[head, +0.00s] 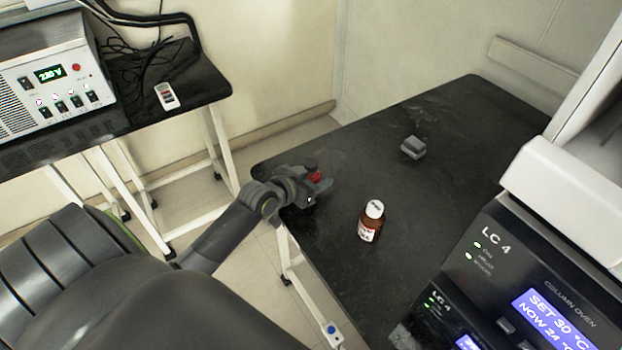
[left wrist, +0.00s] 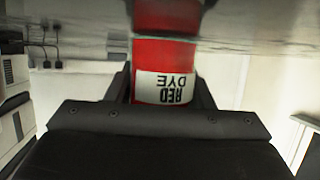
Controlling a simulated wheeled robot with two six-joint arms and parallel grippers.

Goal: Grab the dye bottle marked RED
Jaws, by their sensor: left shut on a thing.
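The red dye bottle (left wrist: 165,60) sits between the two fingers in the left wrist view. Its white label reads RED DYE, upside down in that picture. In the head view only a bit of its red (head: 315,176) shows between the jaws. My left gripper (head: 318,184) is shut on the bottle at the left edge of the black table (head: 400,290). The gripper hides most of the bottle in the head view, and I cannot tell whether it touches the tabletop. My right gripper is not in view.
A small grey block (head: 413,148) lies farther back. Column oven units (head: 520,270) stand at the right. The table's middle is otherwise clear.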

